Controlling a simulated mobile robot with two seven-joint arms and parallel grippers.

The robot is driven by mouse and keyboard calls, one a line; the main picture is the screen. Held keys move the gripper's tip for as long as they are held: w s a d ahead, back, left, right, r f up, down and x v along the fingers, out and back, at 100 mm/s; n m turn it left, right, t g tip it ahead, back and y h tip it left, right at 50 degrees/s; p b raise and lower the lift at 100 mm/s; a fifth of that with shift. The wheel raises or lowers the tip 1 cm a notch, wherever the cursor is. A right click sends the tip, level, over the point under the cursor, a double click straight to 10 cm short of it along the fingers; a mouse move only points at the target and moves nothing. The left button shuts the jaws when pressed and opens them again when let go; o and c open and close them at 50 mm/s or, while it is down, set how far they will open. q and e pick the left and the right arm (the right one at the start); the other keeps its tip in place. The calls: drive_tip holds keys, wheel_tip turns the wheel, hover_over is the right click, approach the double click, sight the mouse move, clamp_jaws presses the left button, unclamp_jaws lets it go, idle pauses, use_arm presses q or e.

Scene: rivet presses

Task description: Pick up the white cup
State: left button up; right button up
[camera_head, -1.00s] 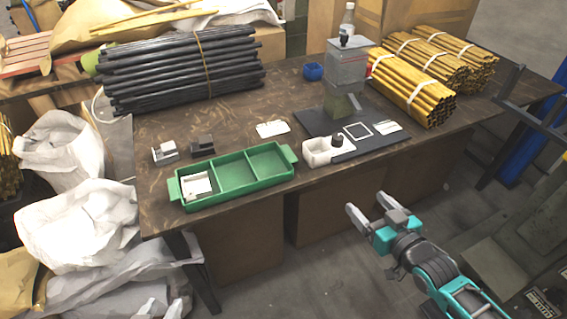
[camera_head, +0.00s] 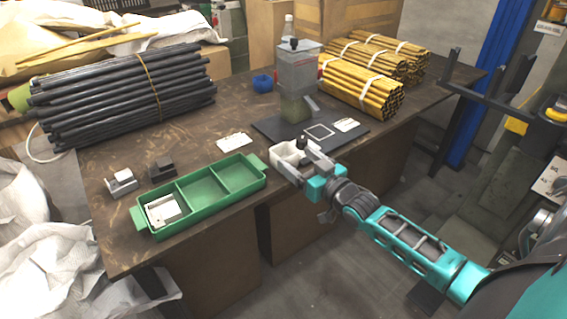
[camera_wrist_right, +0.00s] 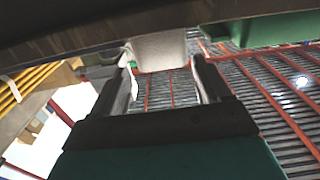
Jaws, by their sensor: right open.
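The white cup (camera_head: 281,150) is a small, boxy white container at the front edge of the table, beside the grey press. It also shows in the right wrist view (camera_wrist_right: 160,47), just beyond and between the fingertips. My right gripper (camera_head: 297,161) is open, with its fingers spread at the near side of the cup and partly covering it in the head view. In the right wrist view the gripper (camera_wrist_right: 165,80) has nothing between its jaws; whether a finger touches the cup I cannot tell. My left gripper is not in view.
The grey press (camera_head: 297,72) stands on a dark base plate (camera_head: 350,131) behind the cup. A green three-compartment tray (camera_head: 238,192) lies left, with white pieces in its left compartment. Small metal blocks (camera_head: 162,166), a blue bowl (camera_head: 262,83) and rod bundles (camera_head: 362,88) are also on the table.

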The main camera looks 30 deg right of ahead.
sight(278, 145)
drive_tip(key=shift+w+a+f+b, duration=0.15)
drive_tip(key=shift+w+b, duration=0.2)
drive_tip(key=shift+w, duration=0.75)
drive_tip(key=shift+w+a+r+b, duration=0.15)
drive_tip(key=shift+w+b, duration=0.2)
drive_tip(key=shift+w, duration=0.75)
drive_tip(key=shift+w+a+f+b, duration=0.15)
drive_tip(key=shift+w+b, duration=0.2)
drive_tip(key=shift+w, duration=0.75)
drive_tip(key=shift+c, duration=0.3)
drive_tip(key=c, duration=0.7)
drive_tip(key=shift+o, duration=0.2)
